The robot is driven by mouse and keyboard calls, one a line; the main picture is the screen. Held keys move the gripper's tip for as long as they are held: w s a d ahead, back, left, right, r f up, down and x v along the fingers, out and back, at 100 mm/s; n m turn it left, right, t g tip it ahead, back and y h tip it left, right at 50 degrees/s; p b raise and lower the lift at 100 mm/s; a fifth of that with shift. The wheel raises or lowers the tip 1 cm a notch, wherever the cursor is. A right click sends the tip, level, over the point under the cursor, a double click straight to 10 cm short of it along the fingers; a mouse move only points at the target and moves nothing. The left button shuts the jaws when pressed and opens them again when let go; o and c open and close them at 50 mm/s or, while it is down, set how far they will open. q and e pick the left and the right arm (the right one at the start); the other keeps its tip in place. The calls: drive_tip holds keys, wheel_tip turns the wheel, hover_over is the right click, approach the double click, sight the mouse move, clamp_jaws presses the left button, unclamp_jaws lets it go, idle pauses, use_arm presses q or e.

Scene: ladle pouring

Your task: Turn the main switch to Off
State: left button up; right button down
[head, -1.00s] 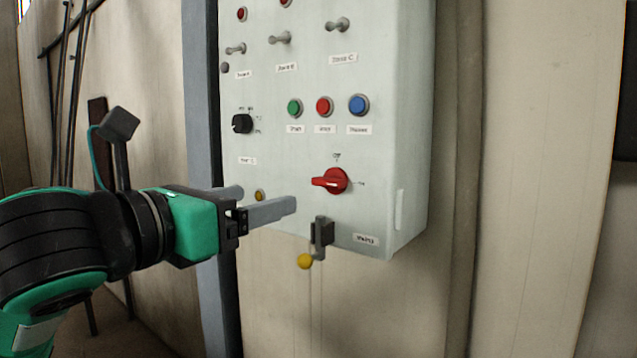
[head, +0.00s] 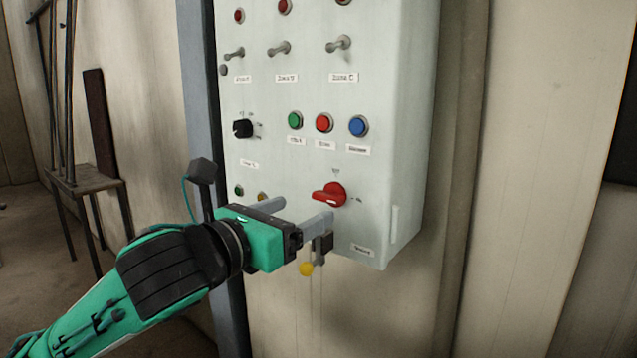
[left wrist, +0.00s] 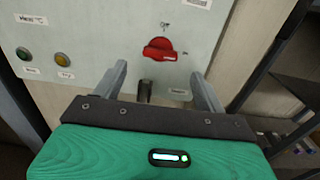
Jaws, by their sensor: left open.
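The main switch is a red rotary knob (head: 330,195) low on the pale control box, and its handle points left in the head view. It also shows in the left wrist view (left wrist: 160,49), beyond and between the fingers. Small labels stand above it and to its right. My left gripper (head: 298,212) is open and empty, just below and left of the red knob in the head view. No contact with the knob shows. My right gripper is not in view.
The control box (head: 400,130) carries green (head: 295,120), red (head: 323,123) and blue (head: 357,126) buttons, a black selector (head: 242,128) and toggle switches. A lever with a yellow ball (head: 306,269) hangs at the lower edge, close to my fingers.

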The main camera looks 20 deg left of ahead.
sight(324, 200)
use_arm(q)
drive_tip(key=p, duration=0.1)
drive_tip(key=w, duration=0.1)
drive_tip(key=p, duration=0.1)
drive_tip(key=shift+w+d+r+p, duration=0.25)
drive_tip(key=shift+w+d+p, duration=0.1)
drive_tip(key=shift+p+x, duration=0.65)
drive_tip(key=shift+x, duration=0.1)
drive_tip(key=shift+f+x, duration=0.15)
drive_tip(key=shift+x, duration=0.5)
drive_tip(key=shift+f+x, duration=0.15)
drive_tip(key=shift+x, duration=0.45)
drive_tip(key=shift+c, duration=0.2)
drive_tip(key=c, duration=0.9)
